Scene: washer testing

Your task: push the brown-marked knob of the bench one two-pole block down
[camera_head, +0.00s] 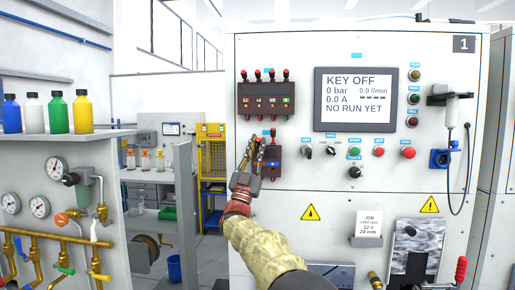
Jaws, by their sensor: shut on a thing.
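The two-pole block (276,165) is a small dark brown block on the bench one panel, below a wider block with several knobs. Its right knob (273,132) has a red tip and stands up, with a blue mark (271,163) below it. My gripper (259,139) is in front of the block's left half, its fingers pointing up. The fingertips are close together at the left knob's place. They seem shut on that knob, which they hide along with its mark. I cannot see the brown mark or tell how far down that knob is.
The wider block (266,100) with several red-tipped knobs is just above my gripper. A screen (353,98) reading KEY OFF and a row of buttons are to the right. A shelf with bottles (56,112) and gauges stands at the left.

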